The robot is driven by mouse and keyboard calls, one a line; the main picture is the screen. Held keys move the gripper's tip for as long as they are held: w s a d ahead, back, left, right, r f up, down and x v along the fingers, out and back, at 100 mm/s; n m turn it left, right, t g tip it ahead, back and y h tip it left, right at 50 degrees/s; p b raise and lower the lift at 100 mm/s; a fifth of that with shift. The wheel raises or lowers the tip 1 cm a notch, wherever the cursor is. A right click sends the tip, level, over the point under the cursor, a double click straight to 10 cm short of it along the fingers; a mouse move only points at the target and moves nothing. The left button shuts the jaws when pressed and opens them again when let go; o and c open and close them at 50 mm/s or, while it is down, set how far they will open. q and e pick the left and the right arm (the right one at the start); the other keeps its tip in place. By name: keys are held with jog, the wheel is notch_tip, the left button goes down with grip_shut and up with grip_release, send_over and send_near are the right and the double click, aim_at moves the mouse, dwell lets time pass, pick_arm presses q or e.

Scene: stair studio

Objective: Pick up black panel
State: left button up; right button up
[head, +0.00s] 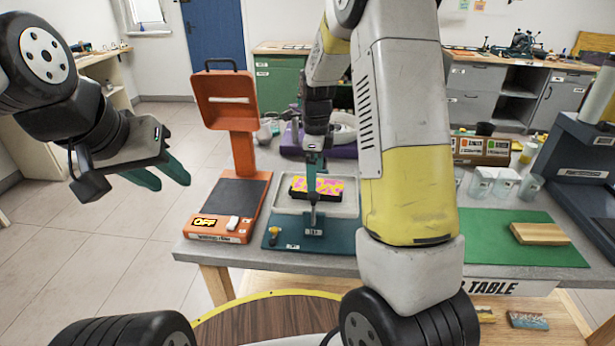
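A flat block with black sides and a pink and yellow patterned top (330,187) lies in a light grey tray (345,211) on a teal base (340,240). It is the likeliest black panel, though I cannot be sure. My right gripper (314,178) points down over this block, its teal finger seen edge-on in front of it. The view does not show whether it is apart from the block or touching it. My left gripper (172,184) hangs in the air left of the table, its two teal fingers apart with nothing between them.
An orange stand (243,150) with a dark flat bed and an "OFF" label is left of the tray. A green mat (500,225) with a wooden block (540,234) lies right. Clear jars (505,185) and a grey-blue rack (580,150) stand behind. My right arm hides the table's middle.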

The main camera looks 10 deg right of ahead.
jog(key=shift+s+f, duration=0.1)
jog(key=shift+f, duration=1.45)
jog(key=c, duration=1.6)
jog(key=shift+o, duration=0.2)
jog(key=shift+r, duration=0.2)
